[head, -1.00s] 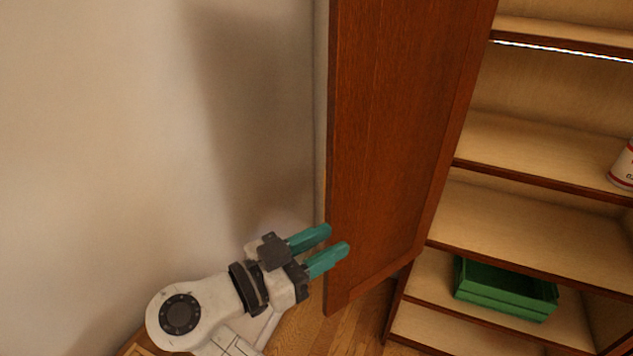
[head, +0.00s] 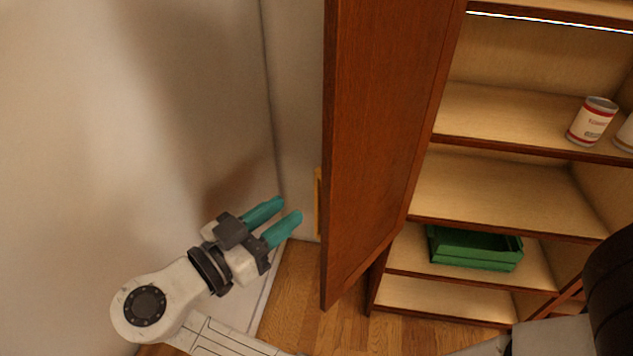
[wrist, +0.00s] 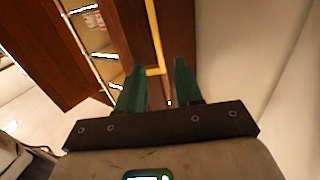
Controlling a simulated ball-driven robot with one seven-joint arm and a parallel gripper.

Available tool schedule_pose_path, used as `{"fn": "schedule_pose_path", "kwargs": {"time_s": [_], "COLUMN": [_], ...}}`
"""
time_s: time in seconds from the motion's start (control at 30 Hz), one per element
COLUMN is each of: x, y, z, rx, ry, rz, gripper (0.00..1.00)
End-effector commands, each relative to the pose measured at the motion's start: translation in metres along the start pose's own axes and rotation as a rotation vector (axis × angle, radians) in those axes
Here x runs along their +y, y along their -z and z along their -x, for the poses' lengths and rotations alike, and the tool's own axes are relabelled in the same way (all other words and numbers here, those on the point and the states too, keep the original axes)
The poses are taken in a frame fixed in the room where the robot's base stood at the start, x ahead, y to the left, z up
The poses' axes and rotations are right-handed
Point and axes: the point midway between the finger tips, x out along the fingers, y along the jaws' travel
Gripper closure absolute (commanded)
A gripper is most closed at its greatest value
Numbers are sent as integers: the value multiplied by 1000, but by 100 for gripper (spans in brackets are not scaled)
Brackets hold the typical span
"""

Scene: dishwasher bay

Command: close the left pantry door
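The left pantry door (head: 375,130) is a tall brown wooden panel that stands open in the head view, left of the shelves. Its yellow handle (head: 318,203) shows along its left edge. My gripper (head: 288,208) has two teal fingers, parted and empty, just left of the handle and apart from it in the picture. In the wrist view, the handle (wrist: 153,35) is a long yellow bar on a brown door (wrist: 122,25), ahead of my open fingers (wrist: 157,68). Its lower end appears between them. I cannot tell the exact depth gap.
The open pantry shelves (head: 500,180) hold a red-and-white can (head: 592,121) and a green crate (head: 475,250). A pale wall (head: 130,120) rises behind and left of my arm. Wooden floor (head: 290,300) shows below the door. A dark part of my body fills the right edge.

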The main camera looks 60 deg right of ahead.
Motion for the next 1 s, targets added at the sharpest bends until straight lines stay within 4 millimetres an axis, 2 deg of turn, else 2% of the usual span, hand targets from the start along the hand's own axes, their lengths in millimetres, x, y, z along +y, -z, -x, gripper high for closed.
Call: {"fn": "schedule_pose_path", "kwargs": {"time_s": [0.17,0.7,1.0], "x": [1,1,1], "y": [1,0,-1], "z": [-12,-83,-92], "rx": [-1,-3,-3], "ry": [-4,-2,1], "rz": [4,3,2], "gripper": [65,65,65]}}
